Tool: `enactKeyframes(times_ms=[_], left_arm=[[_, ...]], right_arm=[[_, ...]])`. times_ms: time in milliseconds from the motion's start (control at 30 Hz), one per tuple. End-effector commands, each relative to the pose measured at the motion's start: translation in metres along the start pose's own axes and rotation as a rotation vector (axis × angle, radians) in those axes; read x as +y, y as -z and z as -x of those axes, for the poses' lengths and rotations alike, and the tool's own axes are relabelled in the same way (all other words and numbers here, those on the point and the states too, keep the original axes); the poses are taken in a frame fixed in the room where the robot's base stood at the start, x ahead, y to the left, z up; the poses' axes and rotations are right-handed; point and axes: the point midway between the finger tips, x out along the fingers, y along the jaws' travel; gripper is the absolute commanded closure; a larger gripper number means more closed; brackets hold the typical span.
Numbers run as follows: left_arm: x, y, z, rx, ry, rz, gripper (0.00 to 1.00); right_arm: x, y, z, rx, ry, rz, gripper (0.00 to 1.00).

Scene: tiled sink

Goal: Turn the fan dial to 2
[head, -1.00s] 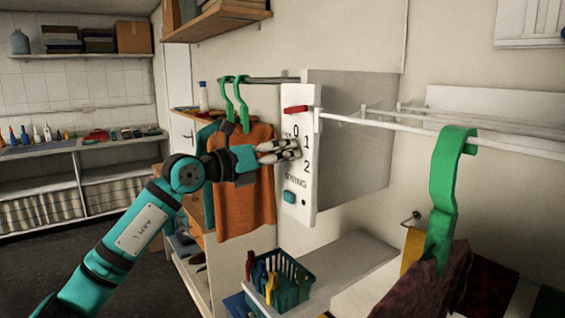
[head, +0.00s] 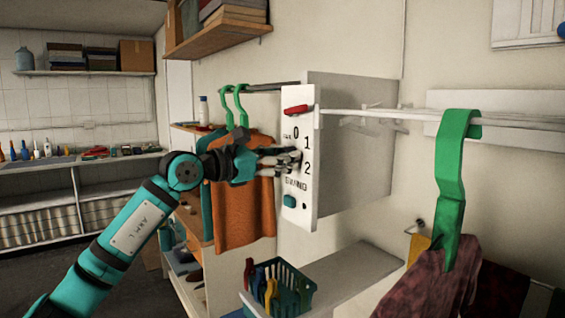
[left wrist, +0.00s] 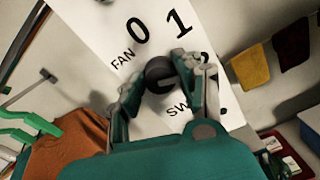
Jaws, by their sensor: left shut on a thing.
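The white control panel (head: 299,112) is on the front of a box on the wall. It carries the figures 0, 1 and 2, with "FAN" lettering by the 0. The dark round fan dial (left wrist: 159,72) sits between my left fingers in the left wrist view; in the head view the fingers hide it. My left gripper (head: 291,158) is shut on the dial, and it also shows in the left wrist view (left wrist: 162,88). The 2 is mostly behind a finger in the wrist view. A pale mark shows on the dial; its exact setting I cannot tell. My right gripper is out of view.
A red lever (head: 297,110) and a teal button (head: 289,201) are on the panel. An orange garment (head: 245,200) hangs just behind my left gripper. A green hanger (head: 450,190) hangs at right. A basket (head: 290,291) stands below.

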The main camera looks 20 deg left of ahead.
Motion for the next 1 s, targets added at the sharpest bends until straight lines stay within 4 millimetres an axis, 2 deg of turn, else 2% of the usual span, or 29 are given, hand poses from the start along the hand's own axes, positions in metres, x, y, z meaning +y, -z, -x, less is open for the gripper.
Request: enactKeyframes(times_ms=[400,967,1000], left_arm=[[-0.001,0.0021,-0.0004,0.004,0.003,-0.184,0.98],[-0.0011,0.002,-0.0005,0.004,0.003,-0.211,0.98],[-0.0011,0.002,-0.0005,0.004,0.003,-0.211,0.6]], right_arm=[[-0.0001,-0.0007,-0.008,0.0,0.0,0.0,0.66],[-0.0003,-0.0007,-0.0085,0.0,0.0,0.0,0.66],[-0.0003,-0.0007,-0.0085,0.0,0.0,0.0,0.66]])
